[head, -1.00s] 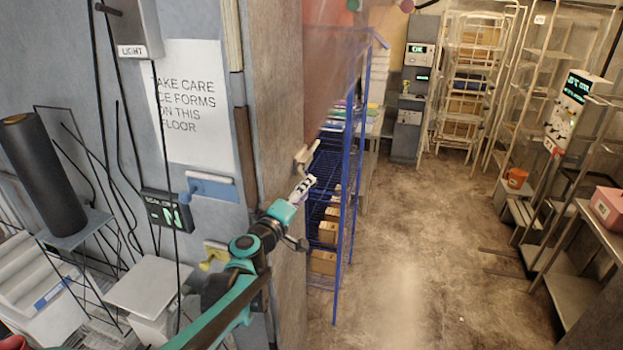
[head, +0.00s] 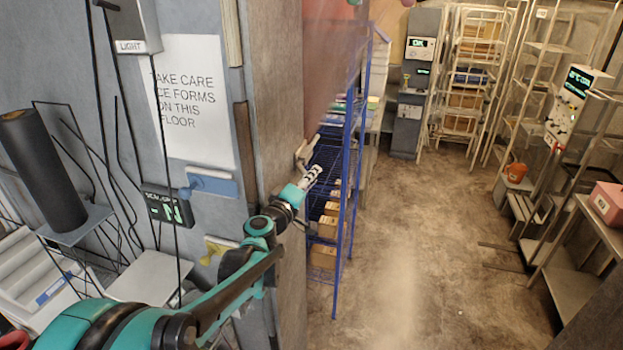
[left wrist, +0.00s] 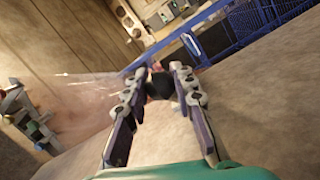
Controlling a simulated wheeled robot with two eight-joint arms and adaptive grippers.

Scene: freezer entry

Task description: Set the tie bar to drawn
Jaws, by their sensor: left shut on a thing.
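My left gripper (head: 314,174) reaches past the edge of the wall at the doorway. In the left wrist view its fingers (left wrist: 158,84) are closed around a small dark piece (left wrist: 160,88), which I take to be part of the tie bar. Most of that piece is hidden by the fingers. A pale beige fitting (head: 303,152) sits on the wall edge just above the gripper in the head view; I cannot tell if it belongs to the tie bar. A reddish translucent curtain (head: 335,70) hangs in the doorway. My right gripper is not in view.
A blue wire rack (head: 345,190) with boxes stands just beyond the doorway. The wall carries a blue lever plate (head: 210,183), a yellow lever (head: 212,250) and a small display (head: 168,207). The floor (head: 420,250) inside is open, with shelving to the right.

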